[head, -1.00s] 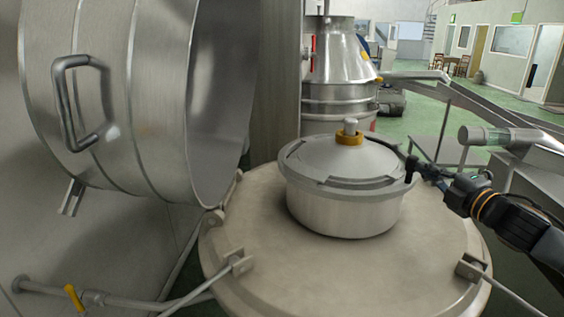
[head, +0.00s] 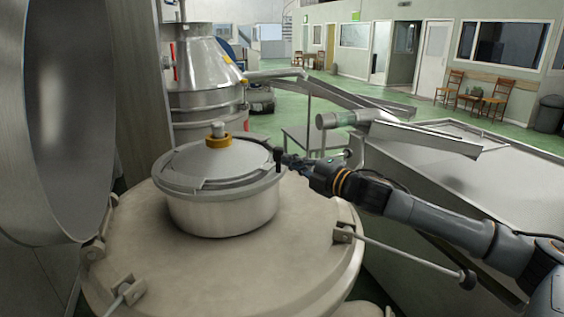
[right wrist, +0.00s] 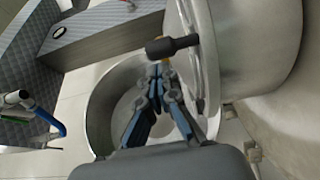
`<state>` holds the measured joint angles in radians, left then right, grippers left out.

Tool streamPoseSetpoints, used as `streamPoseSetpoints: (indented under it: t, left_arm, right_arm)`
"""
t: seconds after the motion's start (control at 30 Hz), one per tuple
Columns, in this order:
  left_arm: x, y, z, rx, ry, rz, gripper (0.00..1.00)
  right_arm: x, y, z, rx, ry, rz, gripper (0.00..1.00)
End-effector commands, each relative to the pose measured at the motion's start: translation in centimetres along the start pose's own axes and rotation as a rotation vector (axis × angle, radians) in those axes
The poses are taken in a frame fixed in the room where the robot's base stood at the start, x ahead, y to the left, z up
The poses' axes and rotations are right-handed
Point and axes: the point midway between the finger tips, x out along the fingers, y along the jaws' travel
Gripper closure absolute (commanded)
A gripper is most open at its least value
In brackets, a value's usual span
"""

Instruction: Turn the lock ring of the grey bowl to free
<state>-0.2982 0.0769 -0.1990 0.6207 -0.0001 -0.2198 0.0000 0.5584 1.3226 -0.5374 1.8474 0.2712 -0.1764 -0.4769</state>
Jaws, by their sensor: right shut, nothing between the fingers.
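The lock ring (head: 178,186) runs around the rim. A dark handle (head: 277,158) sticks up at the ring's right side. My right gripper (head: 288,161) is shut and empty beside this handle. In the right wrist view the fingers (right wrist: 161,72) point at the black handle (right wrist: 172,46), just short of it or touching; I cannot tell which. The bowl's wall (right wrist: 265,45) fills the upper right there. My left gripper is not in view.
The beige lid (head: 150,270) has clamps on its edge. A big steel drum (head: 60,110) stands close on the left, a steel vessel (head: 205,85) behind the bowl. A steel trough (head: 450,195) lies under and beyond my right arm. Green floor is open farther back.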

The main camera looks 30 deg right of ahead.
Motion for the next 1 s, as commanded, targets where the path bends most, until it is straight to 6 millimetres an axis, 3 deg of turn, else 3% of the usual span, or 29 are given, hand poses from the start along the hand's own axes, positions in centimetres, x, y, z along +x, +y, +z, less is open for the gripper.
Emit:
streamPoseSetpoints:
  t: [0.3,0.6,1.0]
  left_arm:
    - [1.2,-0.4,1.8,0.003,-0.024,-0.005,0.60]
    - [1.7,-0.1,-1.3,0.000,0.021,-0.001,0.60]
    - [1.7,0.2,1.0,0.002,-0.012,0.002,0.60]
  right_arm:
    - [-1.7,-0.3,4.0,-0.002,0.000,-0.003,1.00]
    - [-3.5,-0.2,8.1,0.000,0.002,-0.003,1.00]
    - [-3.9,-0.2,9.0,0.002,0.006,-0.002,1.00]
